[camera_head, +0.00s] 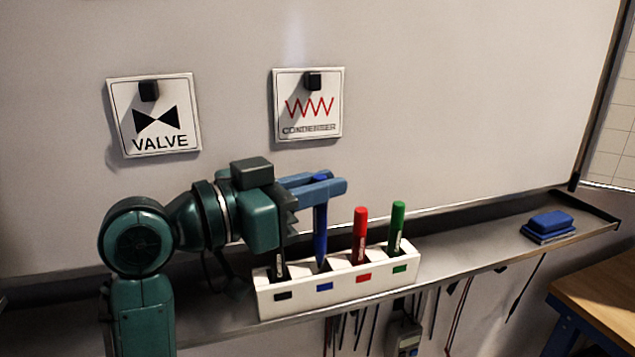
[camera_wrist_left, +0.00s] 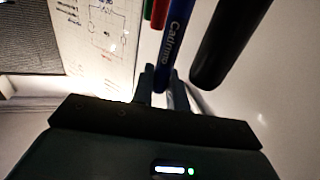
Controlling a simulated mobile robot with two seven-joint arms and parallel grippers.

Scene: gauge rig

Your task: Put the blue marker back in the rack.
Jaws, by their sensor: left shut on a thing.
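The blue marker (camera_head: 320,232) is upright, held near its top by my left gripper (camera_head: 330,187), whose blue fingers are shut on it. Its lower end is at the opening of the blue-labelled slot of the white rack (camera_head: 300,298); how deep it sits I cannot tell. In the left wrist view the blue marker (camera_wrist_left: 177,45) runs between the fingertips (camera_wrist_left: 163,82). The rack also holds a black marker (camera_head: 278,262), partly hidden by my gripper, a red marker (camera_head: 360,235) and a green marker (camera_head: 397,228). My right gripper is not in view.
The rack stands on a metal ledge (camera_head: 470,250) below the whiteboard (camera_head: 450,90). A blue eraser (camera_head: 549,224) lies on the ledge at right. VALVE (camera_head: 154,115) and CONDENSER (camera_head: 308,104) cards hang above. The ledge between rack and eraser is clear.

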